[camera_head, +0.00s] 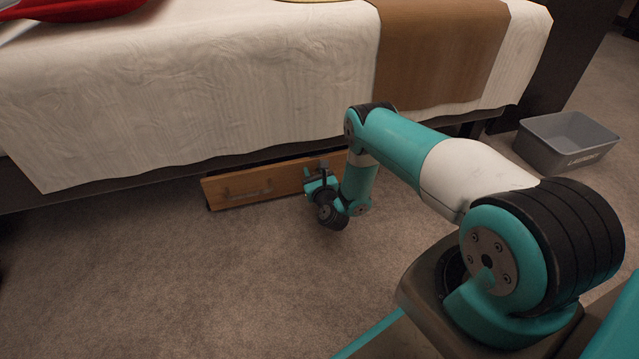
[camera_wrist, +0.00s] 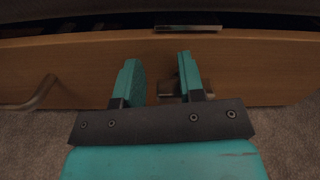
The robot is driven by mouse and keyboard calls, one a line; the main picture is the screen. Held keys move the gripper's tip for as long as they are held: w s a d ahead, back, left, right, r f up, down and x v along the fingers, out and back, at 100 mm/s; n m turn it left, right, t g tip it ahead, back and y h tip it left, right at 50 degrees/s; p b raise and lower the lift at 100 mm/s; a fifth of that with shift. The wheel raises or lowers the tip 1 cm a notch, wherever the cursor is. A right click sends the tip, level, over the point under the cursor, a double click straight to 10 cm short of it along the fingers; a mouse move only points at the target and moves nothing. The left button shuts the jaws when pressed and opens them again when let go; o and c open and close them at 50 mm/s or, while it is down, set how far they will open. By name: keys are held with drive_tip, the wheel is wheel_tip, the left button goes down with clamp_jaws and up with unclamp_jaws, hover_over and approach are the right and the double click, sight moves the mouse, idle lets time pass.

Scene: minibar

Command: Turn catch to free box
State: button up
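The box is a wooden drawer-like front (camera_head: 285,182) under the bed's edge; it also fills the middle of the wrist view (camera_wrist: 85,60). My gripper (camera_head: 318,184) is at the right part of this front. In the wrist view my gripper (camera_wrist: 159,70) is open, its two teal fingers apart and pointing at the wood. A small metal piece (camera_wrist: 167,92), probably part of the catch, shows low on the front, partly hidden behind the right finger. I cannot tell whether they touch. A dark plate (camera_wrist: 187,21) sits above the fingers at the wood's top edge.
A bar handle (camera_head: 247,193) is on the box front's left part; it also shows in the wrist view (camera_wrist: 38,94). The bed (camera_head: 200,80) with a white cover overhangs the box. A grey bin (camera_head: 567,140) stands at right. Carpet (camera_head: 190,280) in front is clear.

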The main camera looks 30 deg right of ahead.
drive_tip(key=shift+s+f+p, duration=0.2)
drive_tip(key=shift+s+p, duration=0.35)
drive_tip(key=shift+p, duration=0.15)
drive_tip(key=p+v, duration=0.1)
drive_tip(key=p, duration=0.2)
drive_tip(key=shift+s+a+p, duration=0.15)
drive_tip(key=shift+s+p, duration=0.1)
drive_tip(key=shift+p, duration=0.1)
drive_tip(key=p+v, duration=1.6)
drive_tip(key=v, duration=0.1)
drive_tip(key=shift+s+r, duration=0.2)
drive_tip(key=shift+s, duration=0.05)
drive_tip(key=shift+a, duration=0.1)
idle(0.4)
